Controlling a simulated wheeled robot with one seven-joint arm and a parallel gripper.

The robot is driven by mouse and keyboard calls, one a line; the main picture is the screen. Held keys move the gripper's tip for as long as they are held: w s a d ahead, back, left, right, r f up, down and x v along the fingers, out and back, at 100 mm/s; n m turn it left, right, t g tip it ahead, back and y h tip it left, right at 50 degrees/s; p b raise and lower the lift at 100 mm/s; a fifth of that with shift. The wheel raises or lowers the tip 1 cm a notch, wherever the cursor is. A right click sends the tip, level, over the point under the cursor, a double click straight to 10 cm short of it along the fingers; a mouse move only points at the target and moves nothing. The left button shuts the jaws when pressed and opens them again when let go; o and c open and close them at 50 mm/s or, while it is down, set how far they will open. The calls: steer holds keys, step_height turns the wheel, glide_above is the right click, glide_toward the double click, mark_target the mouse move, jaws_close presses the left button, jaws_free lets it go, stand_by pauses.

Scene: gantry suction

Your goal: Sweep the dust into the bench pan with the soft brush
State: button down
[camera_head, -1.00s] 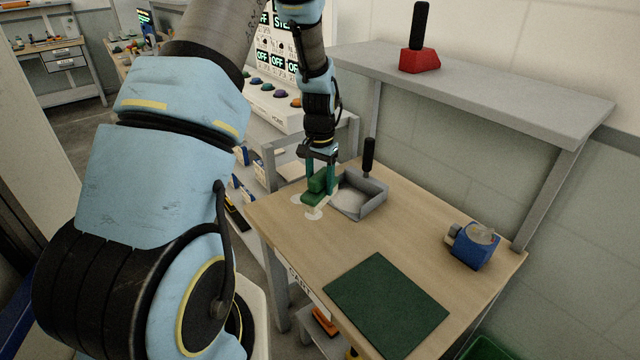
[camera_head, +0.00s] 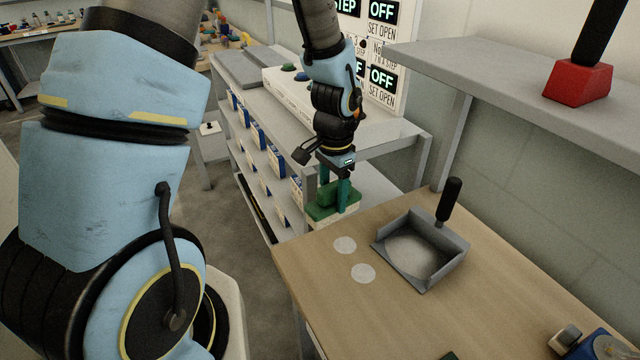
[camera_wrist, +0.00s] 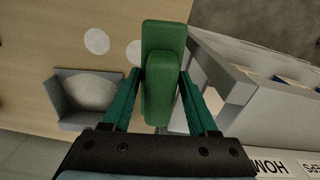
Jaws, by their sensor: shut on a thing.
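My gripper (camera_head: 334,194) is shut on the green soft brush (camera_head: 327,206), whose underside is pale. The brush is at the far left corner of the wooden bench, apart from the pan; I cannot tell whether it touches the bench top. In the wrist view, the brush (camera_wrist: 162,80) sits between the fingers, with dust (camera_wrist: 97,41) and pan (camera_wrist: 68,121) to the left.
The pan's upright black handle (camera_head: 449,200) rises at its back. A grey shelf (camera_head: 500,75) with a red block (camera_head: 577,82) overhangs the back right. A blue device (camera_head: 605,346) stands lower right. A grey rack (camera_head: 375,143) with a control panel adjoins the far left corner.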

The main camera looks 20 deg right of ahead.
steer(key=shift+w+a+f, duration=0.1)
steer(key=shift+w, duration=0.1)
steer(key=shift+w+f+b, duration=0.1)
steer(key=shift+f+b, duration=0.1)
steer(key=shift+b, duration=0.15)
step_height(320, 180, down, 5)
steer(key=b, duration=0.4)
steer(key=shift+w+f, duration=0.1)
steer(key=shift+f, duration=0.05)
steer(key=c, duration=0.7)
jaws_free()
jaws_close()
